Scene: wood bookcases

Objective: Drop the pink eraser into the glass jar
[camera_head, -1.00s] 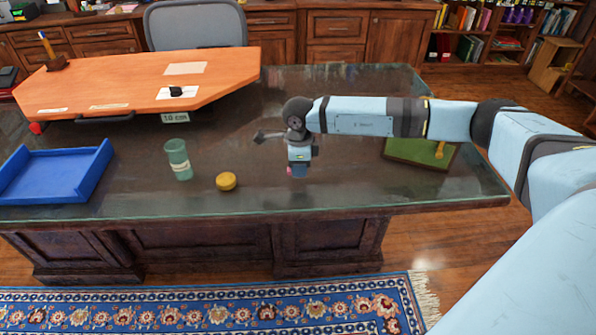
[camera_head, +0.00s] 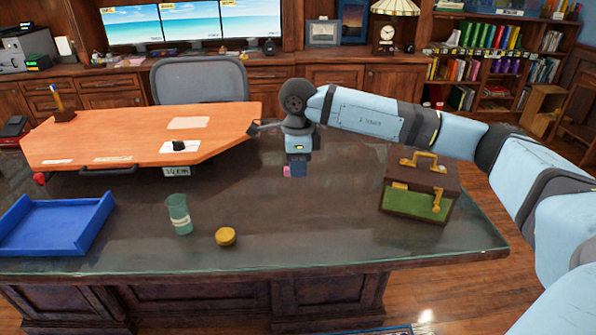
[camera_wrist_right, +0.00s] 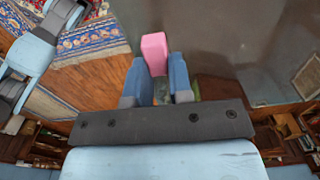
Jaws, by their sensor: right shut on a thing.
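The pink eraser (camera_head: 287,171) is held in my right gripper (camera_head: 295,170), above the dark desk near its middle. In the right wrist view the eraser (camera_wrist_right: 155,52) sticks out past the two blue fingers of my right gripper (camera_wrist_right: 158,85), which are shut on it. The glass jar (camera_head: 179,213) is a greenish upright jar with a pale label, standing on the desk to the left of the gripper and nearer the front edge. Its mouth looks open. A round yellow lid-like disc (camera_head: 225,236) lies beside it. My left gripper is not seen.
A blue tray (camera_head: 55,228) lies at the desk's left. An orange board (camera_head: 140,140) covers the back left. A brown case with a green front (camera_head: 418,190) stands at the right. The desk between gripper and jar is clear.

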